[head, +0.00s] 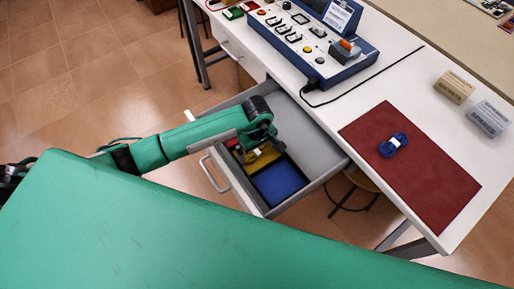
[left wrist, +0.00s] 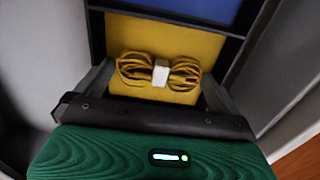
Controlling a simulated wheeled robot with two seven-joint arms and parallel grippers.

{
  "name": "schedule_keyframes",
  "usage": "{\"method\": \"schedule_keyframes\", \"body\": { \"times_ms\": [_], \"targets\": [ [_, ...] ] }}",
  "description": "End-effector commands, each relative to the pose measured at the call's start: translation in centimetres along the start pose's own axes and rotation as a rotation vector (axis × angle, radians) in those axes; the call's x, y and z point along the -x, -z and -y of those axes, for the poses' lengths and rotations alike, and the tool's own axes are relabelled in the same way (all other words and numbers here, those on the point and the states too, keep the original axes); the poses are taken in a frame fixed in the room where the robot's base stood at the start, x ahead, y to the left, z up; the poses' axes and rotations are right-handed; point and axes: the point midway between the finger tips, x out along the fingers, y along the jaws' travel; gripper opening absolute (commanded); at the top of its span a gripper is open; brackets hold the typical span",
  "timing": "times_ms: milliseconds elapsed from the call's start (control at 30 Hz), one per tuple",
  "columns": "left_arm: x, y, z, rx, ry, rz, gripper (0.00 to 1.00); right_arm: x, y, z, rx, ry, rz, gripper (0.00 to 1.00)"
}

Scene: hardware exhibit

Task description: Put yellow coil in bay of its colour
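The yellow coil (left wrist: 133,70), a looped cable with a white band round its middle, lies over the yellow bay (left wrist: 180,40) of the drawer in the left wrist view. The yellow bay also shows in the head view (head: 267,159), partly hidden by my gripper. My left gripper (left wrist: 158,85) reaches down into the drawer, its fingers wide apart on either side of the coil. It looks open, with the coil's ends near the fingers but not clearly gripped. My left gripper shows from above in the head view (head: 260,147). My right gripper is not in view.
The open drawer (head: 327,170) also has a blue bay (head: 280,182) and a partly hidden red bay. A blue coil (head: 393,145) lies on a dark red mat (head: 440,180) on the white table. A blue control box (head: 330,60) and two small boxes stand behind.

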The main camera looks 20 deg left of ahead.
Motion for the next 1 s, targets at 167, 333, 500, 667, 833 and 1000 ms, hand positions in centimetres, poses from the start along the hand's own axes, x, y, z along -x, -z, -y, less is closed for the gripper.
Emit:
{"method": "schedule_keyframes", "body": {
  "times_ms": [167,333,500,667,833,1000],
  "targets": [
    [1.2,0.1,-0.1,-0.001,-0.004,-0.001,1.00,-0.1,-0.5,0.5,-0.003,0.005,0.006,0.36],
    [4.7,0.1,-0.1,-0.002,-0.006,-0.003,1.00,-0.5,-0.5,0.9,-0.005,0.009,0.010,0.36],
    [8.4,0.1,-0.1,-0.002,-0.005,-0.004,1.00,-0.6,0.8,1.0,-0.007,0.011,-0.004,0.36],
    [10.9,0.0,-0.1,-0.001,-0.003,-0.001,1.00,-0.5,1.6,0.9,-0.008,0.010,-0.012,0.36],
    [12.2,0.0,0.0,-0.001,-0.001,0.000,1.00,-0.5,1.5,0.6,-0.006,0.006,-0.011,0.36],
    [12.3,0.0,0.0,-0.001,0.000,0.000,1.00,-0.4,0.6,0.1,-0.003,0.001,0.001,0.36]
  ]
}}
